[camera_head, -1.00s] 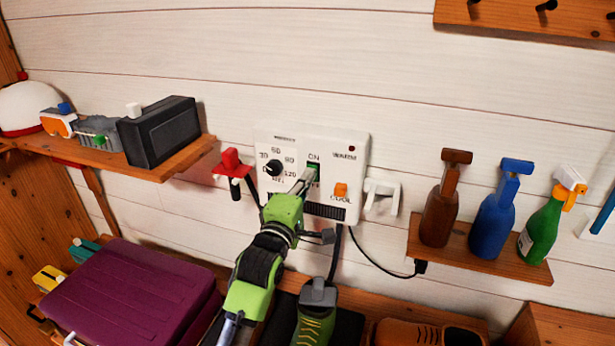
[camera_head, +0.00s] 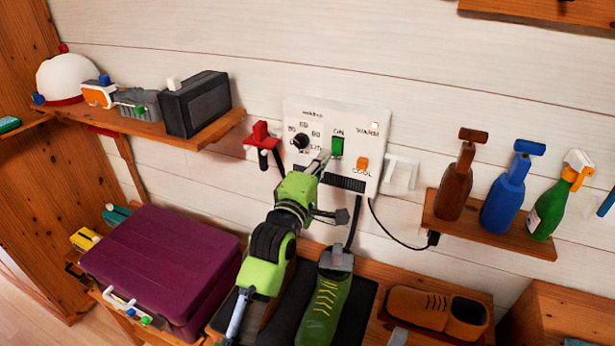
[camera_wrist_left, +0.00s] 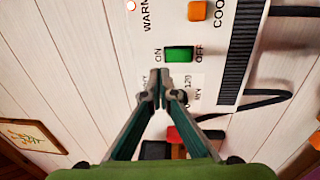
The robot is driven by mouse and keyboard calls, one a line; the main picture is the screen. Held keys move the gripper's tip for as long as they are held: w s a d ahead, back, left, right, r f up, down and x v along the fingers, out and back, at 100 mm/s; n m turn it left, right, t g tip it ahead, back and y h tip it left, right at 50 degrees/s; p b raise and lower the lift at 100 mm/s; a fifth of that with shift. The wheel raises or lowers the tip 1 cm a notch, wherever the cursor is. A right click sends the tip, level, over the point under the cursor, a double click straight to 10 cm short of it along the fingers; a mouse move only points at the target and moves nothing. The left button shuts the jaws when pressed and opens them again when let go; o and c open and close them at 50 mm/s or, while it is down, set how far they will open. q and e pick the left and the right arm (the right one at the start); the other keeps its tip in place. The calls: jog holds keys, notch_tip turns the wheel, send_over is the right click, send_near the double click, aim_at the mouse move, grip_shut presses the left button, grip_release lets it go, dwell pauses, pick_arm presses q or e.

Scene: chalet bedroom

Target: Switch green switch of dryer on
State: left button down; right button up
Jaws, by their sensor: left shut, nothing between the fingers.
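The white wall dryer panel (camera_head: 300,108) has a green switch (camera_head: 338,146) below the word ON. In the left wrist view the green switch (camera_wrist_left: 179,54) lies between ON and OFF; I cannot tell which side is pressed in. A small round lamp (camera_head: 375,125) at the panel's upper right looks bright, and shows bright with a red rim in the left wrist view (camera_wrist_left: 131,5). My left gripper (camera_head: 322,158) is shut and empty, its tips (camera_wrist_left: 157,80) just beside the switch and seemingly apart from it.
An orange switch (camera_head: 362,164) and black knob (camera_head: 300,141) flank the green switch. A red-handled item (camera_head: 261,135) hangs at left, white hooks (camera_head: 401,173) at right. Spray bottles (camera_head: 506,195) stand on the right shelf; a purple suitcase (camera_head: 160,265) lies lower left.

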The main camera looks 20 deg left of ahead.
pick_arm(q)
jog(key=s+b, duration=0.1)
jog(key=s, duration=0.6)
jog(key=shift+a+r+b, duration=0.15)
jog(key=shift+r+b, duration=0.15)
jog(key=shift+b, duration=0.05)
pick_arm(e)
jog(key=shift+w+f, duration=0.95)
jog(key=shift+f, duration=0.1)
jog(key=shift+w, duration=0.2)
